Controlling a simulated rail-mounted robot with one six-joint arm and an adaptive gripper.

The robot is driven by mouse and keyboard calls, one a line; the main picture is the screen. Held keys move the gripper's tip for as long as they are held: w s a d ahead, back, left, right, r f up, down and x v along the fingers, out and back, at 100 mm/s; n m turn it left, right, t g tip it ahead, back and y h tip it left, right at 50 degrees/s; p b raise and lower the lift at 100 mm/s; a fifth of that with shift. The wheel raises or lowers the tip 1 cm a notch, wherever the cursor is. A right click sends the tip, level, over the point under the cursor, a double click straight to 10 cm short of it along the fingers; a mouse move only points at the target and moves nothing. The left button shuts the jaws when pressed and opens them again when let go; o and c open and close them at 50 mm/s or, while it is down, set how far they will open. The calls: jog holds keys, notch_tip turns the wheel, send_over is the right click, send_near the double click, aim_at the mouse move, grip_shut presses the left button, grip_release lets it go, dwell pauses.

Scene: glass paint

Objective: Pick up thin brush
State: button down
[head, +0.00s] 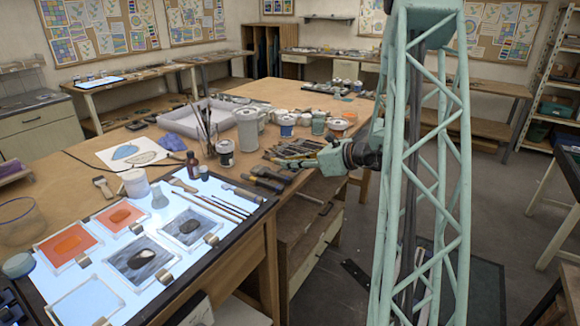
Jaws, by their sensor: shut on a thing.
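Several thin brushes (217,206) with dark reddish handles lie side by side on the lit panel (85,300) at the left. They lie slanting, just right of a wider flat brush (183,185). My gripper (298,163), teal, reaches in from the right over the table's right edge, away from the brushes on the panel. It is beside a row of slim tools or brushes (288,149). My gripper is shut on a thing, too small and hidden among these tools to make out.
Dark-handled tools (265,180) lie near the table's front edge. Open floor (520,230) is at the right.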

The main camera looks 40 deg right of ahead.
jog(key=shift+r, duration=0.85)
jog(key=s+a+p, duration=0.1)
jog(key=s+a, duration=0.1)
jog(key=s, duration=0.5)
jog(key=s+a+r+p, duration=0.1)
jog(key=s+a, duration=0.2)
jog(key=s, duration=0.5)
jog(key=shift+r, duration=0.15)
jog(key=shift+s, duration=0.1)
dwell(1.0)
